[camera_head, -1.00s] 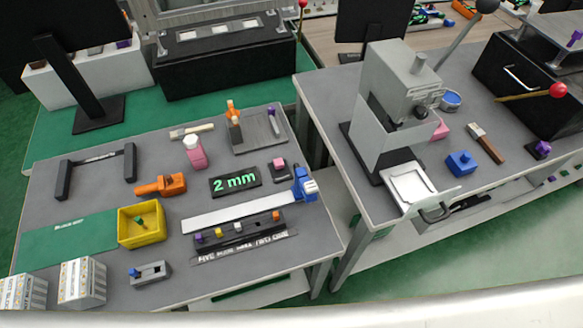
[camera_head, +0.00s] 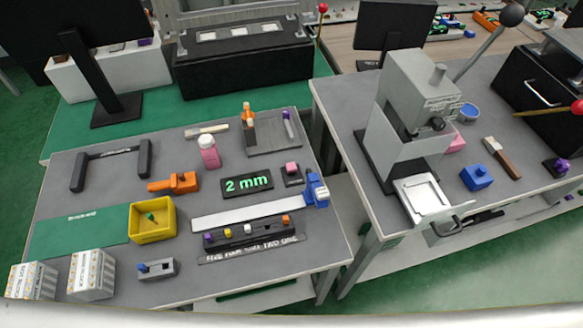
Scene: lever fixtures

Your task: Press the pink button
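The pink button (camera_head: 292,168) sits on a small dark base on the left grey table (camera_head: 170,210), near its right side. It is just right of the dark "2 mm" sign (camera_head: 247,184) and behind the blue end of the white ruler-like strip (camera_head: 250,208). Nothing touches or covers the button. Neither of my grippers shows in this view.
A pink bottle (camera_head: 208,153), orange tool (camera_head: 174,183), yellow bin (camera_head: 152,222) and slider box (camera_head: 248,232) share the table. A gap separates it from the right table (camera_head: 345,105), which holds a grey machine (camera_head: 415,110) and a blue block (camera_head: 477,177).

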